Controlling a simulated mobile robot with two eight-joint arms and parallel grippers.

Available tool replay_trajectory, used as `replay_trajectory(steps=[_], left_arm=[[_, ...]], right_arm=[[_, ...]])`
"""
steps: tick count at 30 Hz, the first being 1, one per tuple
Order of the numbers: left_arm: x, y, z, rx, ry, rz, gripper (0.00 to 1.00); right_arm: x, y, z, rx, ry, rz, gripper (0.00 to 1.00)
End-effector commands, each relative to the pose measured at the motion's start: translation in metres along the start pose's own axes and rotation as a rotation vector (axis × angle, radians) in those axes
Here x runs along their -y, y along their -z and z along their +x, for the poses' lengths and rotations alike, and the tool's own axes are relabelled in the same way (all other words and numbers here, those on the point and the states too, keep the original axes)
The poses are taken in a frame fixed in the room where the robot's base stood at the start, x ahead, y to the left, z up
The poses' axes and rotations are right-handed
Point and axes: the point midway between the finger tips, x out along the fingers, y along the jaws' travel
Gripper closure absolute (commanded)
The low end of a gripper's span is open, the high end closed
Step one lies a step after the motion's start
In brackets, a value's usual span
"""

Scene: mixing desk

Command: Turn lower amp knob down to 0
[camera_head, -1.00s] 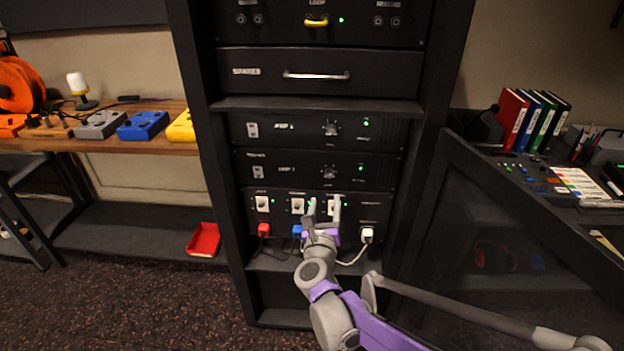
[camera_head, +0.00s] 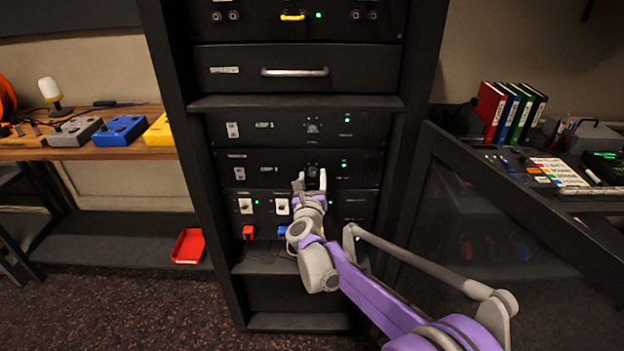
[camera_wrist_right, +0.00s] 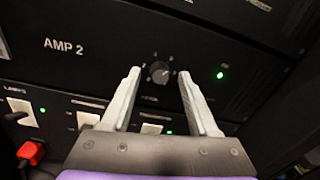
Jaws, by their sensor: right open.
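The lower amp, labelled AMP 2 in the wrist view, is a black rack panel (camera_head: 270,168) with a small dark knob (camera_wrist_right: 159,72) and a lit green light. The knob also shows in the head view (camera_head: 312,170). My right gripper (camera_wrist_right: 157,75) is open, its two pale fingers on either side of the knob with gaps to it. In the head view my right gripper (camera_head: 310,182) is in front of this panel. I cannot tell whether the fingertips reach the panel. The knob's exact setting is too small to read. My left gripper is not in view.
The upper amp (camera_head: 270,128) with its own knob sits just above. Below is a panel with white switches (camera_head: 246,206) and red (camera_head: 248,232) and blue plugs. The rack's side posts (camera_head: 172,130) flank the panels.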

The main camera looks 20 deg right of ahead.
Motion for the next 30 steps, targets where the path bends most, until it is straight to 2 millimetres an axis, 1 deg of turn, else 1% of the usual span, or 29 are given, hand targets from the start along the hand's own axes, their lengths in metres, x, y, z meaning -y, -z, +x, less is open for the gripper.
replay_trajectory(steps=[4, 5, 6, 8, 12, 15, 24, 30], left_arm=[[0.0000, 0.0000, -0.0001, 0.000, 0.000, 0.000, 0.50], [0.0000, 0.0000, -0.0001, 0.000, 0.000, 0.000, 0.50], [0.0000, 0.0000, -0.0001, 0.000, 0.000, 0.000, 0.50], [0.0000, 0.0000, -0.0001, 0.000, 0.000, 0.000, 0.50], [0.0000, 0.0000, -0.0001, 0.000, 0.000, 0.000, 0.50], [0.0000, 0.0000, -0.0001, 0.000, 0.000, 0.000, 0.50], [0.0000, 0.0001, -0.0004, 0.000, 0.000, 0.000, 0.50], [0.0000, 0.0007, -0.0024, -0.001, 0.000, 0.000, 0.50]], right_arm=[[0.0000, -0.0001, -0.0001, 0.000, 0.000, 0.000, 0.39], [0.0000, -0.0001, -0.0002, 0.000, 0.000, 0.000, 0.41], [-0.0001, -0.0001, -0.0002, 0.000, 0.000, 0.000, 0.48], [-0.0001, -0.0001, -0.0003, 0.000, 0.000, 0.000, 0.59], [-0.0001, -0.0001, -0.0003, 0.000, 0.000, -0.001, 0.84], [-0.0001, -0.0001, -0.0004, 0.000, 0.000, -0.001, 1.00], [-0.0001, -0.0001, -0.0004, 0.001, 0.000, -0.009, 1.00], [0.0000, -0.0003, -0.0004, 0.004, 0.000, -0.069, 1.00]])
